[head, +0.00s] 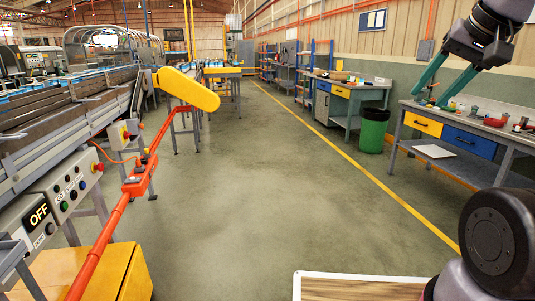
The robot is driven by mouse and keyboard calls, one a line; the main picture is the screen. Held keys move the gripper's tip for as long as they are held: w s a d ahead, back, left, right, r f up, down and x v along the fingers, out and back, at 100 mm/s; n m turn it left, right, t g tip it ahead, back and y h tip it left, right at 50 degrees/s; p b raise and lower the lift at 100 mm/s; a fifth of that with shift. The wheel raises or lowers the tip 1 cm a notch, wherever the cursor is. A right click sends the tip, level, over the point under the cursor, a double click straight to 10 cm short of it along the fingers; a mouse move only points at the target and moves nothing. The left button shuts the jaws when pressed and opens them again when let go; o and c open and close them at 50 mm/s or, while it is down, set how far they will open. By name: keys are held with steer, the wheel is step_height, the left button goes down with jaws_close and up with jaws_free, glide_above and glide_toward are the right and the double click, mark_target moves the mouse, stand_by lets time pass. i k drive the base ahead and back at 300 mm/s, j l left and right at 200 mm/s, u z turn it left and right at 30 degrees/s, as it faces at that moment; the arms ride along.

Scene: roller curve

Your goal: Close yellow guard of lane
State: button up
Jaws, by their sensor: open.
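The yellow guard (188,88) is a long rounded plate left of the picture's middle. It sticks out from the side of the roller lane (70,115) and slopes down to the right over the aisle. How it is hinged cannot be made out. My gripper (428,97) is at the upper right, with its two teal fingers apart and nothing between them. It is far to the right of the guard and touches nothing that I can see.
A control box (38,215) reading OFF and an orange rail (118,210) stand along the lane, by a yellow cabinet (95,272). Workbenches (440,130) and a green bin (372,130) line the right. The grey floor (270,180) between is clear.

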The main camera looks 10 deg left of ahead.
mark_target(172, 81)
steer(key=i, duration=1.05)
steer(key=i+u, duration=0.1)
steer(key=i, duration=2.05)
steer(key=i+l, duration=0.1)
steer(key=i, duration=0.95)
steer(key=i+u, duration=0.1)
steer(key=i, duration=0.95)
steer(key=i+l, duration=0.2)
steer(key=i, duration=0.9)
steer(key=i+l+u, duration=0.1)
steer(key=i+u, duration=0.3)
steer(key=i+l+u, duration=0.15)
steer(key=i+u, duration=0.15)
steer(key=u, duration=0.15)
steer(key=i+l+u, duration=0.55)
steer(key=l+u, duration=0.25)
steer(key=i+l+u, duration=0.2)
steer(key=l+u, duration=0.25)
steer(key=i+l+u, duration=0.1)
steer(key=l+u, duration=0.7)
steer(key=l, duration=0.15)
steer(key=l+u, duration=0.4)
steer(key=l, duration=0.15)
steer(key=i+l+u, duration=0.15)
steer(key=i+l, duration=0.2)
steer(key=i+l+u, duration=0.2)
steer(key=l, duration=0.35)
steer(key=i+l+u, duration=0.3)
steer(key=i+l, duration=0.65)
